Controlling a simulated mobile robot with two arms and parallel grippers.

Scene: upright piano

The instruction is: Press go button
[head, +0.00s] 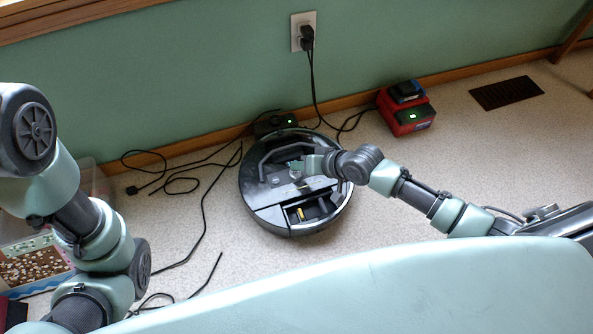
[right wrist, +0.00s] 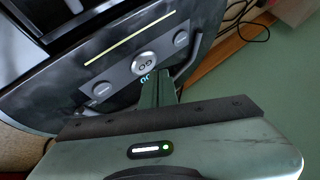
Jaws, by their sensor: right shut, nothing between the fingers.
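The round black robot vacuum (head: 262,190) sits on the carpet at its dock by the wall. The right wrist view shows its grey control panel (right wrist: 118,76), with a large round silver button (right wrist: 144,64) in the middle and a smaller oval button on each side. Small blue lit marks show just beside the round button. My right gripper (head: 297,166) is shut and empty, over the vacuum's top. In the right wrist view its fingers (right wrist: 152,82) point at the panel close to the round button; I cannot tell whether they touch it. My left gripper is out of view.
The charging dock (head: 274,123) stands against the wall. Black cables (head: 204,205) lie on the carpet left of the vacuum. A red charger (head: 408,112) is at the right, beyond it a floor vent (head: 506,93). A clear bin (head: 35,255) stands at the left.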

